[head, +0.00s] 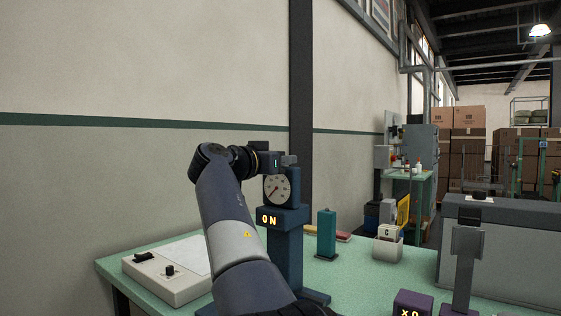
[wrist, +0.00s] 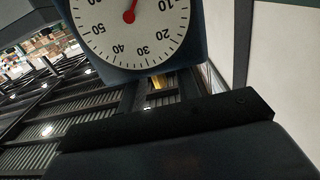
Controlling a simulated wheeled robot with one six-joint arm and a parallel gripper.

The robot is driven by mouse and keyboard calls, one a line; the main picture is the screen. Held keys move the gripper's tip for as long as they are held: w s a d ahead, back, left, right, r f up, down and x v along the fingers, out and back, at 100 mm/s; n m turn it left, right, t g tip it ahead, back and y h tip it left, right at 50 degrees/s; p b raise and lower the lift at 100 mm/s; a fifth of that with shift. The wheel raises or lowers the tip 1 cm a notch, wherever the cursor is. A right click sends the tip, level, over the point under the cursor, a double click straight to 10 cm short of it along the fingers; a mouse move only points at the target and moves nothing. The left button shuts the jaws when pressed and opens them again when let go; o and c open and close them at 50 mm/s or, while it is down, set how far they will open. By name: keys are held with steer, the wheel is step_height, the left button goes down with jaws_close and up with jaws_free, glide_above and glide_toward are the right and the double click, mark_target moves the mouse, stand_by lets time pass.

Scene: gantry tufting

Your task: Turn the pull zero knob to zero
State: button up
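A round white dial gauge (head: 279,189) with a red needle sits in a blue housing on a blue stand (head: 286,245) lettered ON. In the head view its needle points to the lower left. The wrist view shows the dial (wrist: 135,35) upside down, cut by the top edge; the needle's end is not clear. A small grey knob (head: 289,160) sits on top of the gauge. No label on it is readable. My gripper (head: 276,160) is at the gauge's top, close beside this knob; I cannot tell whether they touch, or how its fingers stand.
A white control box (head: 168,283) with dark controls lies left on the green table (head: 345,280). A teal block (head: 326,234), a white bin marked C (head: 388,245) and a purple block (head: 413,303) stand to the right. A large grey unit (head: 500,250) is at far right.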

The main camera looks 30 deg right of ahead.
steer(key=v, duration=1)
steer(key=shift+a, duration=0.35)
steer(key=shift+s, duration=0.1)
steer(key=x, duration=1.1)
